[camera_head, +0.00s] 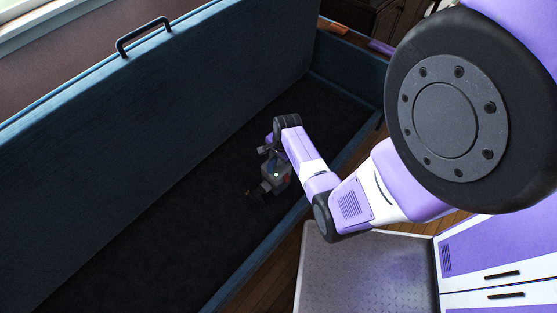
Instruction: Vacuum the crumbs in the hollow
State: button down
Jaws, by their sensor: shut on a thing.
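The hollow (150,240) is the dark inside of a long blue bench or chest, with its lid (180,90) raised at the back. My arm reaches over the front wall into it. My gripper (268,153) is down inside the hollow, shut on a small grey handheld vacuum (275,176) with a greenish light and a reddish patch. The vacuum is low, close to the hollow's floor; I cannot tell if it touches. A few tiny yellowish crumbs (248,193) show just left of the vacuum. The vacuum and arm may hide others.
The bench's front wall (255,262) runs diagonally below my arm. A black handle (143,36) is on the lid's edge. An orange item (340,29) and a purple item (381,47) lie beyond the far end. The hollow's left part looks empty.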

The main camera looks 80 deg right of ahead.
jog(key=shift+w+d+b, duration=1)
jog(key=shift+w+d, duration=0.45)
jog(key=shift+w, duration=0.9)
jog(key=w+d+p+v, duration=0.1)
jog(key=p+v, duration=0.7)
jog(key=shift+r+p, duration=0.4)
jog(key=shift+r, duration=0.2)
jog(key=shift+w, duration=0.1)
jog(key=shift+w+a, duration=0.1)
